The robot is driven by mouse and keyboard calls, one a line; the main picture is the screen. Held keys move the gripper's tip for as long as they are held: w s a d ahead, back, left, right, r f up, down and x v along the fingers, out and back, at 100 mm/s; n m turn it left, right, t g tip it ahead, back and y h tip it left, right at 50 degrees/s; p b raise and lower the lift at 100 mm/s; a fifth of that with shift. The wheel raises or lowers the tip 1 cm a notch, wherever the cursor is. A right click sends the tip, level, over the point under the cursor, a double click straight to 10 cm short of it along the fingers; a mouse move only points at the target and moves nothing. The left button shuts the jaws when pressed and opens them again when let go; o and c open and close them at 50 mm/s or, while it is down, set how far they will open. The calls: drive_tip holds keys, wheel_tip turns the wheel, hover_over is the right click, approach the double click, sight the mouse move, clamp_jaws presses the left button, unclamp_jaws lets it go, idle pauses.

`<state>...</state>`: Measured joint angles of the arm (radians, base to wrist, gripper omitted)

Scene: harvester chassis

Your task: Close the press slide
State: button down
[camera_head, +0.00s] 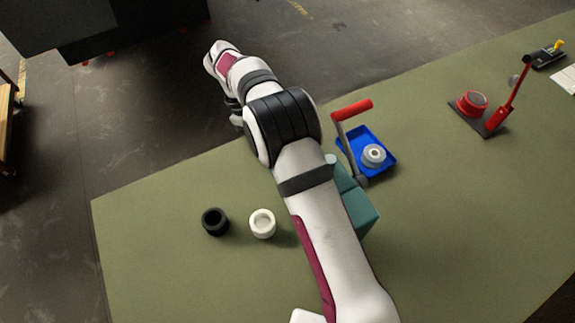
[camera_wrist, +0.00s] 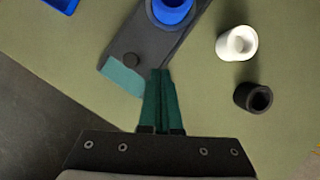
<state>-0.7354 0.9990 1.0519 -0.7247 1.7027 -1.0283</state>
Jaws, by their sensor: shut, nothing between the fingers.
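In the wrist view, a dark grey slide plate (camera_wrist: 182,42) runs down from the top edge. In the head view, the teal press body (camera_head: 360,210) with a red-handled crank (camera_head: 352,110) is partly hidden behind my arm, and the slide is hidden.
A white cup (camera_head: 262,223) and a black cup (camera_head: 215,222) stand on the green table, left of my arm. A blue tray (camera_head: 383,148) holds a grey ring (camera_head: 374,155). A red lever device (camera_head: 498,116) stands at right. The right front table is clear.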

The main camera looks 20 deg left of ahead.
drive_tip(key=x, duration=0.5)
drive_tip(key=shift+d+f, duration=0.15)
drive_tip(key=shift+f, duration=0.25)
drive_tip(key=d, duration=0.1)
drive_tip(key=s+d, duration=0.1)
drive_tip(key=d, duration=0.1)
drive_tip(key=shift+d, duration=0.4)
drive_tip(key=shift+s, duration=0.1)
drive_tip(key=shift+s+d, duration=0.95)
drive_tip(key=shift+d, duration=0.05)
